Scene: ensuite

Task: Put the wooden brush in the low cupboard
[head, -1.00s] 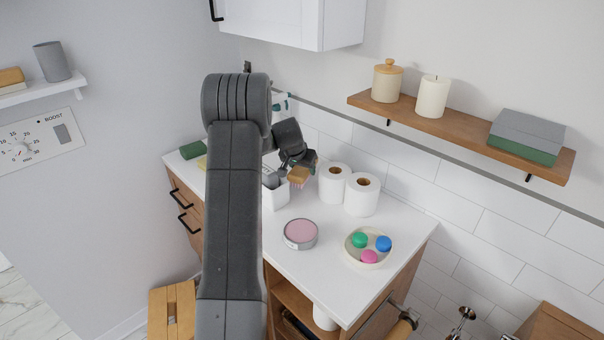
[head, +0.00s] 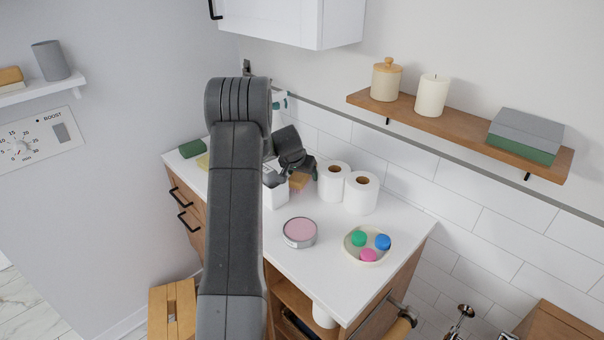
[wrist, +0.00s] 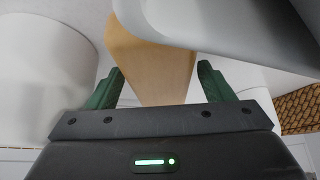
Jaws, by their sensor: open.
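The wooden brush (head: 298,181) is partly hidden by my gripper, beside the white container on the counter. In the wrist view its wooden body (wrist: 150,65) lies between my two green fingertips. My gripper (wrist: 159,88) is open, its fingers on either side of the brush with visible gaps. In the head view my gripper (head: 300,168) is above the counter, next to the toilet rolls. I cannot tell what the brush rests on. The low cupboard cannot be surely picked out; the wooden unit (head: 292,297) under the counter shows an open shelf.
The white container (head: 274,196) and two toilet rolls (head: 361,192) crowd the gripper. A pink-topped tin (head: 299,233) and a dish (head: 368,257) of coloured balls stand in front. A smooth grey thing (wrist: 230,25) overhangs the wrist view. A wooden stool (head: 172,308) stands at lower left.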

